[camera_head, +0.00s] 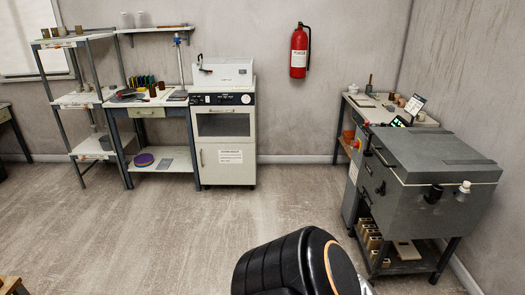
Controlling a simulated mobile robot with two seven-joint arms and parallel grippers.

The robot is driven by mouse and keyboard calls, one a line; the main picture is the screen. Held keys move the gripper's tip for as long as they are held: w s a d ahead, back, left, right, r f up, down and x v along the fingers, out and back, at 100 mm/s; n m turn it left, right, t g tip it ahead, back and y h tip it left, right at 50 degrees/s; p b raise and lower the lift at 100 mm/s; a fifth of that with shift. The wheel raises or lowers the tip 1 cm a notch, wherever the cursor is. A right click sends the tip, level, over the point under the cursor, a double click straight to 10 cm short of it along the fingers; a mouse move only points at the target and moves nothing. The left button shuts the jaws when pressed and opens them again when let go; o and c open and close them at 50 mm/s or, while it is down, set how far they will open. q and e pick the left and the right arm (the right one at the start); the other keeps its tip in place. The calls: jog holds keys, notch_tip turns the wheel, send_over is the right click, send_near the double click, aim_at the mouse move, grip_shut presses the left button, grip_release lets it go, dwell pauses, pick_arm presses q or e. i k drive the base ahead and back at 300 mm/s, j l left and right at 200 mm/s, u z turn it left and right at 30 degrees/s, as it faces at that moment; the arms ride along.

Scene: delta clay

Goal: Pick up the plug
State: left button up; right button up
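I cannot pick out the plug for certain. A black rounded part of my own arm (285,265) fills the bottom middle. Neither gripper's fingers show in this view.
The grey unit stands on a dark frame with several small blocks (371,240) on its lower shelf. A cluttered bench stands behind it. A white oven cabinet (224,140), workbench and shelf rack (78,100) line the back wall. The middle floor (180,230) is clear.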

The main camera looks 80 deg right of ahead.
aim_at(466, 185)
jog(key=z, duration=4.15)
jog(key=i+z, duration=0.1)
jog(key=z, duration=0.25)
jog(key=i+j+z, duration=0.1)
jog(key=z, duration=0.25)
jog(key=j+z, duration=0.15)
jog(key=z, duration=0.25)
jog(key=i+j+z, duration=0.2)
jog(key=j+z, duration=0.15)
jog(key=j, duration=0.2)
jog(key=i+j+z, duration=0.2)
jog(key=j+z, duration=0.25)
jog(key=j, duration=0.7)
